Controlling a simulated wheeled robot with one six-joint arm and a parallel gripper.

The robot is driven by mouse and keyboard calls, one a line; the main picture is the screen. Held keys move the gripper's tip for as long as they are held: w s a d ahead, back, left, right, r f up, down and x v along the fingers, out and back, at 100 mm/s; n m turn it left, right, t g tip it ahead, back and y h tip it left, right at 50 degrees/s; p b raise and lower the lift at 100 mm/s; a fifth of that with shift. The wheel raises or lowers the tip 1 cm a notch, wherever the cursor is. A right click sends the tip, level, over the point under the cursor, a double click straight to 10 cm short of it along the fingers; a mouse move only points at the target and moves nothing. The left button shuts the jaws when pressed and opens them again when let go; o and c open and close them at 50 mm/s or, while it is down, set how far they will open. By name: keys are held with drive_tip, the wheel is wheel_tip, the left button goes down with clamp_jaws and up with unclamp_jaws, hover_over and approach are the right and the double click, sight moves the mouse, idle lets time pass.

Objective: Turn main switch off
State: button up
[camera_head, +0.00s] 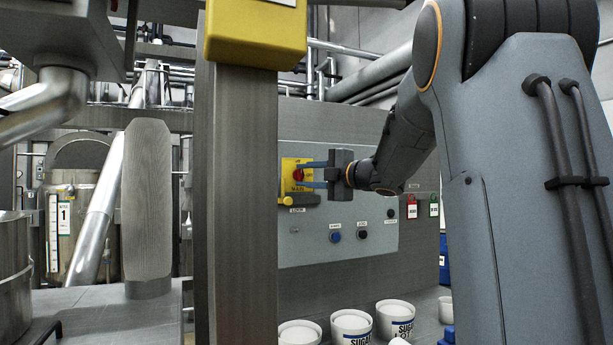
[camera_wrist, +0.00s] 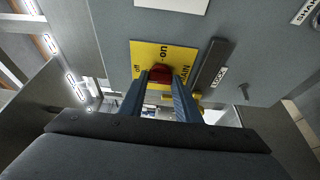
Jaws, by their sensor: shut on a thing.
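The main switch is a red knob (camera_head: 297,175) on a yellow plate (camera_head: 288,163) marked MAIN, on the grey panel. In the wrist view the red knob (camera_wrist: 160,73) sits on the yellow plate (camera_wrist: 148,53), with "on" printed above it and "off" to its left. My gripper (camera_head: 304,175) reaches the panel from the right. Its two blue fingers are shut on the knob, one on each side, as the wrist view of my gripper (camera_wrist: 160,84) shows. The fingers partly cover the knob, so I cannot tell its exact turn.
A dark bar (camera_wrist: 212,66) labelled LOCK stands beside the plate. A steel post (camera_head: 236,200) with a yellow top block (camera_head: 256,35) stands left of the panel. Push buttons (camera_head: 336,236) sit lower on the panel. White tubs (camera_head: 396,318) stand below on the bench.

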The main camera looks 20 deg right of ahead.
idle(0.4)
drive_tip(key=o, duration=1)
drive_tip(key=shift+o, duration=0.2)
drive_tip(key=shift+s, duration=0.1)
drive_tip(key=b+v, duration=0.1)
drive_tip(key=v, duration=0.6)
drive_tip(key=shift+s, duration=0.25)
drive_tip(key=shift+d, duration=0.2)
